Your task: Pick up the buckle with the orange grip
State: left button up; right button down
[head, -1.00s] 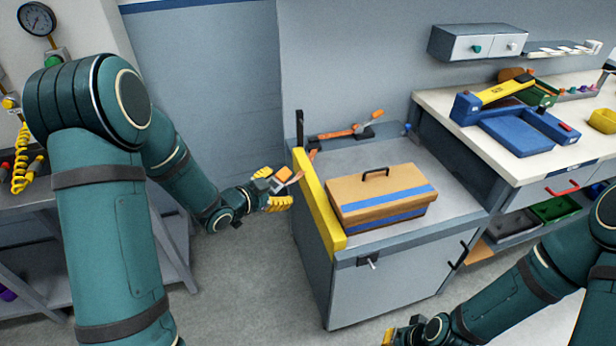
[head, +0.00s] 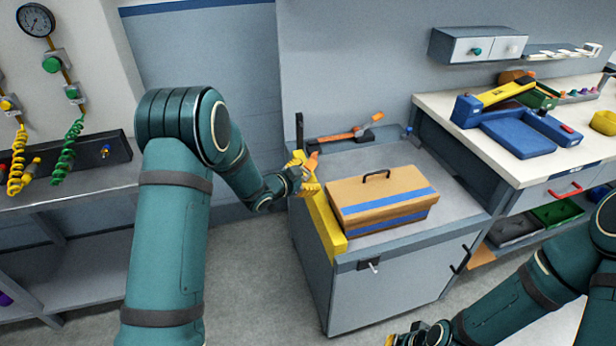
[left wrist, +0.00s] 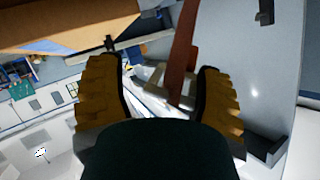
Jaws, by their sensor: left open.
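The buckle (head: 364,134), a dark piece with an orange grip (head: 376,117), lies at the back of the grey cabinet top, with an orange strap (head: 335,136) running left from it. My left gripper (head: 308,175) is open above the yellow edge bar, left of the toolbox and short of the buckle. An orange piece shows at its fingers. In the left wrist view a red-brown band (left wrist: 183,50) passes between the open yellow fingers; I cannot tell whether they touch it. My right gripper (head: 405,338) is low at the bottom edge, mostly cut off.
A tan toolbox (head: 383,204) with a blue stripe and black handle fills much of the cabinet top. A yellow bar (head: 323,225) lines its left edge. A white workbench (head: 480,125) with a blue tray (head: 518,136) stands right. Floor left of the cabinet is clear.

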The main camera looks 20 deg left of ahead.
pick_arm(q)
jog(key=shift+w+d+f, duration=0.1)
jog(key=shift+w+d, duration=0.05)
jog(key=shift+w, duration=0.2)
grip_shut()
notch_tip(320, 180, up, 10)
jog(key=shift+r+p, duration=0.1)
jog(key=shift+p, duration=1.05)
